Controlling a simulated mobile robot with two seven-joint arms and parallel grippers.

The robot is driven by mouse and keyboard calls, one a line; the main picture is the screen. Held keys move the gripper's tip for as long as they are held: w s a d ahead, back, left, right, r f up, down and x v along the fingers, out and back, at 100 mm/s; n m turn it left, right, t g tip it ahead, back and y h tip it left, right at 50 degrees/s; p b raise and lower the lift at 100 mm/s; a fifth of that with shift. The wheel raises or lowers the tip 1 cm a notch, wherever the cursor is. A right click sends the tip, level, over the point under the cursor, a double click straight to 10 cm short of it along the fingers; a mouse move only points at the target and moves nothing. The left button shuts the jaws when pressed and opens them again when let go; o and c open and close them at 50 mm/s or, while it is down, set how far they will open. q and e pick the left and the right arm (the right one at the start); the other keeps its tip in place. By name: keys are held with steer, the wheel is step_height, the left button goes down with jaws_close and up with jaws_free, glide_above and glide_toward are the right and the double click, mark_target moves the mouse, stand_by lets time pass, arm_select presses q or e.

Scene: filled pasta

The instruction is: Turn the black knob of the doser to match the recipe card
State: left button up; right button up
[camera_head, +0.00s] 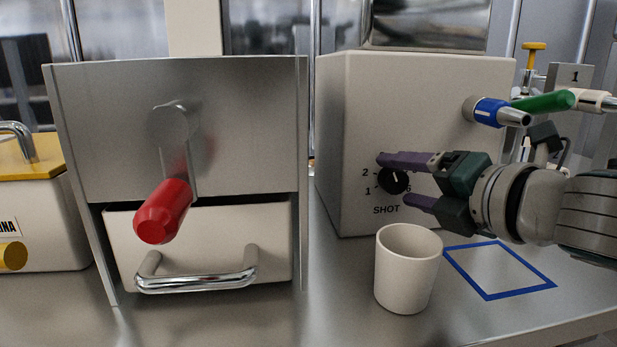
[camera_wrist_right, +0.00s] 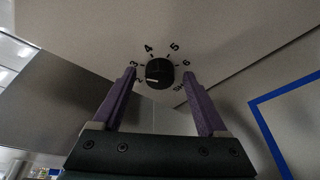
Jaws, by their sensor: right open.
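The doser is a cream box (camera_head: 345,140) at centre right in the head view. Its round black knob (camera_head: 393,181) sits above the word SHOT, with numbers around it; it also shows in the wrist view (camera_wrist_right: 159,72). There, a white mark on the knob's face lies at its lower left, on the side of the 2. My right gripper (camera_head: 395,178) is open, one purple finger on either side of the knob, as the wrist view also shows (camera_wrist_right: 160,74). Slim gaps show there, so contact is not clear. No readable recipe card shows. My left gripper is out of view.
A cream cup (camera_head: 406,270) stands below the knob, close to my right gripper. A blue square outline (camera_head: 488,297) marks the counter beside it. A steel machine with a red handle (camera_head: 163,212) stands left.

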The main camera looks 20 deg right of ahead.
jaws_close()
stand_by(0.7)
